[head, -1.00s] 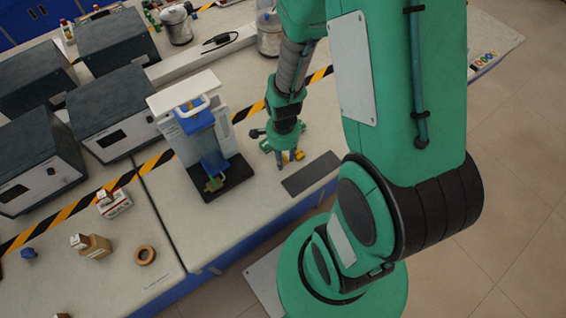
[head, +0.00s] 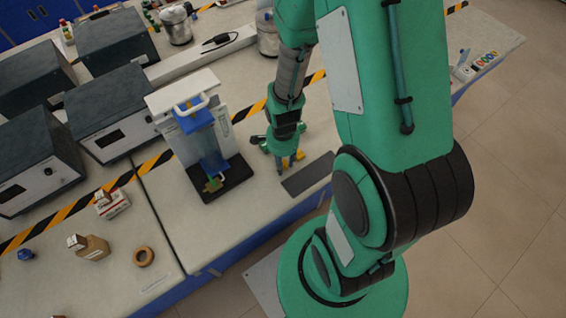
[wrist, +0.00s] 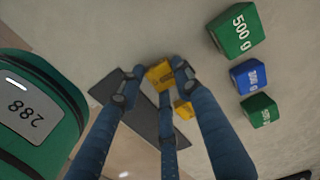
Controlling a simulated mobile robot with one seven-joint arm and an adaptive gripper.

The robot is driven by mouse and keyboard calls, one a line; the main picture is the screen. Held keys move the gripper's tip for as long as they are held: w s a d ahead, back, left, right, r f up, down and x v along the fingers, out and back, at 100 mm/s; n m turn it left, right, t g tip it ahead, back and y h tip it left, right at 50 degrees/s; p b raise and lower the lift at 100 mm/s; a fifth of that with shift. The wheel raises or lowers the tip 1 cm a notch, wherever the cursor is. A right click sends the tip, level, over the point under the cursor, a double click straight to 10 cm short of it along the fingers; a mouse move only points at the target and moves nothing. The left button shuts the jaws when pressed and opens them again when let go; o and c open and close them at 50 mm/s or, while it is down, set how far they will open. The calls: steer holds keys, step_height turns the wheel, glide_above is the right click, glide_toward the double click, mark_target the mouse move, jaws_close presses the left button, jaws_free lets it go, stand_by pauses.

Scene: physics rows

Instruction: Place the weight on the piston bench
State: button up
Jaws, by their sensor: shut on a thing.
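The piston bench (head: 163,103) is a white upright frame with a blue piston, a white top handle and a black base, standing on the worktop left of my gripper. My gripper (head: 286,160) points down, low over the worktop to its right. In the wrist view my gripper (wrist: 160,82) is shut on a yellow weight (wrist: 158,74). A yellow piece (wrist: 184,109) shows beside a finger; I cannot tell whether it is a separate weight. Yellow also shows at the fingers in the head view. Whether the held weight touches the worktop is unclear.
A green 500 g weight (wrist: 237,32), a blue weight (wrist: 257,76) and a smaller green weight (wrist: 259,111) stand beside my gripper. A dark flat pad (head: 308,174) lies near the worktop's front edge. Grey boxes (head: 115,107) stand left of the bench.

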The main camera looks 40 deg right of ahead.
steer(key=shift+f, duration=0.15)
steer(key=o, duration=1.3)
step_height(320, 180, up, 12)
steer(key=p, duration=0.3)
steer(key=shift+r, duration=0.2)
